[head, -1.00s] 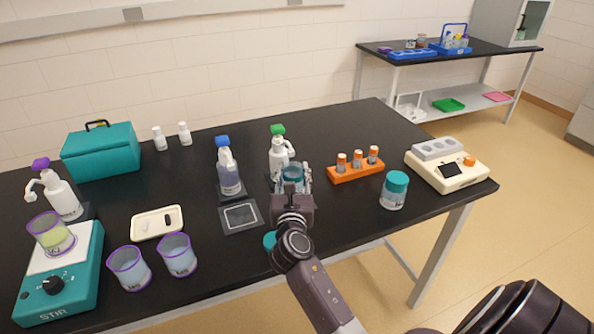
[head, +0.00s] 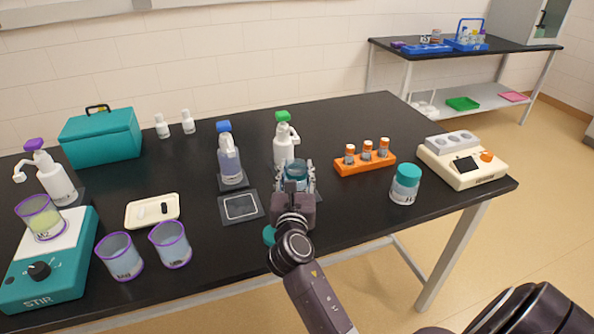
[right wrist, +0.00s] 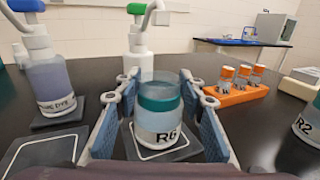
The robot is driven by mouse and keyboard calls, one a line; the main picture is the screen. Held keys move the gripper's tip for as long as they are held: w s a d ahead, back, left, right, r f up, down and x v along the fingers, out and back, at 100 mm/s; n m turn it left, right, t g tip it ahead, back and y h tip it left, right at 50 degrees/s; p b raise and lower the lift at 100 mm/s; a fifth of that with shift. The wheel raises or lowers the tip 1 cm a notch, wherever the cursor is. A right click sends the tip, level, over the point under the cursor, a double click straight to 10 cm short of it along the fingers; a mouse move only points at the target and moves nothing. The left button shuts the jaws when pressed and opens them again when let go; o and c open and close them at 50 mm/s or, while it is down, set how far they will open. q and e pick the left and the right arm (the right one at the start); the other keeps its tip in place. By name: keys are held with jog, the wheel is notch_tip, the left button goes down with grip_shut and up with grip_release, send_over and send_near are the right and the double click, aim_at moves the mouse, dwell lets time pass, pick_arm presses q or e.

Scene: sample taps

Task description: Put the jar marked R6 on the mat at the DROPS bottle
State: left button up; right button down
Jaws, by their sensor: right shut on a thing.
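The jar marked R6 (right wrist: 158,122) has a teal band or lid and a black R6 label. My right gripper (right wrist: 160,110) has its blue-padded fingers on both sides of it and is shut on it. The jar (head: 296,173) stands upright over a dark mat with a white outline (right wrist: 170,155), in front of a white pump bottle with a green top (right wrist: 139,45). I cannot tell whether it touches the mat. This bottle's label is hidden, so I cannot read DROPS. My right gripper (head: 296,182) also shows in the head view. My left gripper is not in view.
A blue-topped bottle (head: 229,158) with a dye label and its mat (head: 241,219) are to the left. An orange rack of vials (head: 365,163) and a jar marked R2 (right wrist: 308,125) are to the right. Purple-rimmed beakers (head: 170,246) stand front left.

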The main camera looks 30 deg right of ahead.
jog(key=shift+f, duration=0.2)
jog(key=c, duration=1.3)
grip_release()
jog(key=shift+d, duration=0.1)
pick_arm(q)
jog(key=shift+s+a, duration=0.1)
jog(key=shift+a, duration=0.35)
pick_arm(e)
jog(key=shift+o, duration=0.2)
jog(key=shift+r, duration=0.15)
jog(key=shift+s+a, duration=0.15)
jog(key=shift+a, duration=0.05)
jog(key=b+v, duration=0.1)
jog(key=v, duration=1)
jog(key=shift+s+a, duration=0.1)
jog(key=shift+s, duration=0.15)
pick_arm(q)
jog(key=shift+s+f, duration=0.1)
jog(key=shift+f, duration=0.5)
